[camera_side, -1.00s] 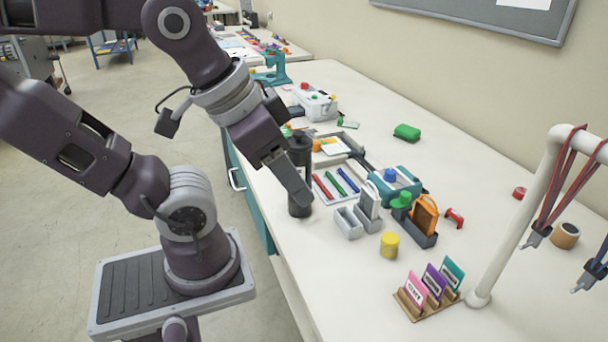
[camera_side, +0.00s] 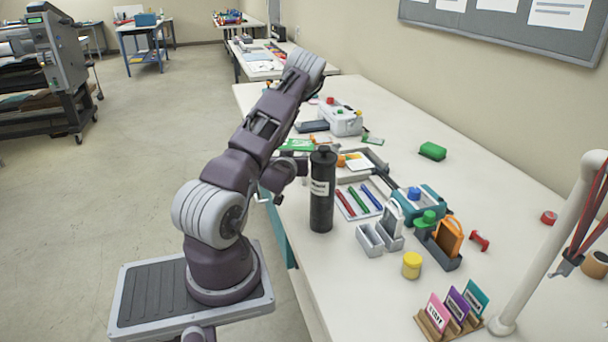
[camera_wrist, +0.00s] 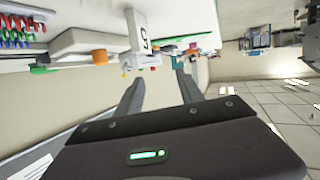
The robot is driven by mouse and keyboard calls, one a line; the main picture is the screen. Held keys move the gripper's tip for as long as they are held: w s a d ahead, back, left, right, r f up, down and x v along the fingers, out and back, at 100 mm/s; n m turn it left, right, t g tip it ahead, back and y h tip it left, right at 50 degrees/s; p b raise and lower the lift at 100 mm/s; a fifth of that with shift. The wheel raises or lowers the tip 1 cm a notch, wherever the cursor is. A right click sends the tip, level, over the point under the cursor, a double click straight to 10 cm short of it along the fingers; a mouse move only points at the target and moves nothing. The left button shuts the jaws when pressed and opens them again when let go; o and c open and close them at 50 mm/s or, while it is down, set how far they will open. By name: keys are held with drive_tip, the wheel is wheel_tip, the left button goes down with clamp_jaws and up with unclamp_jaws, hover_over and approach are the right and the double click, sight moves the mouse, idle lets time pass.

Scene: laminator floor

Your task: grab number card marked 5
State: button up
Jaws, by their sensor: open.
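I cannot match this card with certainty in the side view. My gripper (camera_wrist: 160,78) is open and empty, its two grey fingers apart and the card beyond their tips. In the side view my wrist end is partly hidden behind the tall black bottle, so the fingers are not clear there.
The black bottle (camera_side: 321,200) stands at the table's near edge. Right of it are a tray of coloured pens (camera_side: 345,208), a grey holder (camera_side: 369,240), a yellow jar (camera_side: 412,265) and a wooden card stand (camera_side: 435,325). The table's back right is mostly clear.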

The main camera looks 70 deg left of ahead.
drive_tip(key=f, duration=0.1)
drive_tip(key=d+f+m+t, duration=0.2)
drive_tip(key=shift+d+f, duration=0.25)
drive_tip(key=shift+f, duration=0.1)
drive_tip(key=shift+w+f+m, duration=0.1)
drive_tip(key=shift+f+m, duration=0.1)
drive_tip(key=shift+m, duration=0.1)
drive_tip(key=x, duration=0.4)
drive_tip(key=shift+w+a, duration=0.15)
drive_tip(key=shift+w, duration=0.15)
clamp_jaws()
